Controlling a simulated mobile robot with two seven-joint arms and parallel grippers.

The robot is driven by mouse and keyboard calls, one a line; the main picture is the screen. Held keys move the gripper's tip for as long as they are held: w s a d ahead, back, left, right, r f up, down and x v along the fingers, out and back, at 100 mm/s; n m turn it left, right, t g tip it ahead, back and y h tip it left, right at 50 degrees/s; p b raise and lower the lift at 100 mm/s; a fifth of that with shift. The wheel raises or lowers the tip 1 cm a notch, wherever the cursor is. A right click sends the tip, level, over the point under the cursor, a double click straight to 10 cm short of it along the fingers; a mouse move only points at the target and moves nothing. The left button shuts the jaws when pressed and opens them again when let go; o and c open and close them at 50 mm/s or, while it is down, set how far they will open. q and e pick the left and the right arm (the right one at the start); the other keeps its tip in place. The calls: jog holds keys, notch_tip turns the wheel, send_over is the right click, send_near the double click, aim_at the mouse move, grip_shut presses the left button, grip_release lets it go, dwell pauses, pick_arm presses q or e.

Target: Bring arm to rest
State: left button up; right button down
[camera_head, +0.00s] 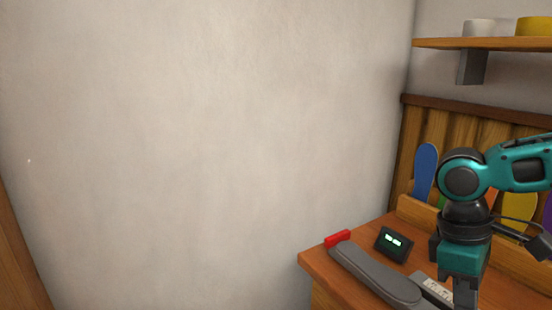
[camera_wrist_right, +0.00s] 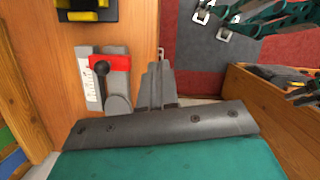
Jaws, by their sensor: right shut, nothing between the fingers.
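My right arm comes in from the right in the head view, with its gripper (camera_head: 465,294) pointing down over the bench (camera_head: 318,266). The fingertips are cut off by the bottom edge of that view. In the right wrist view the gripper's two grey fingers (camera_wrist_right: 160,72) lie together, shut and empty. They appear beside the bench edge, near a grey tool with a red block (camera_wrist_right: 104,77) and a black knob. I cannot tell their height above the bench. My left gripper is not in view.
On the bench lie a long grey bar (camera_head: 375,275) with a red end (camera_head: 338,238) and a small dark display (camera_head: 394,244). Coloured paddle shapes, one blue (camera_head: 425,172), stand behind. A shelf (camera_head: 480,44) holds pots. An open wooden box (camera_wrist_right: 275,120) stands right in the wrist view.

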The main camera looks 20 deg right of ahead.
jog(key=s+f+t+y, duration=0.2)
jog(key=s+f, duration=0.2)
jog(key=f, duration=1.2)
jog(key=s+a+f+m+t, duration=0.1)
jog(key=a+f+m+t, duration=0.1)
jog(key=a, duration=0.5)
jog(key=s+a+f+m+t, duration=0.1)
jog(key=a+f+t, duration=0.15)
jog(key=a, duration=0.55)
jog(key=w+a+f+t+y, duration=0.1)
jog(key=w+a+f+t, duration=0.2)
jog(key=w+f+t, duration=0.4)
jog(key=shift+f, duration=0.95)
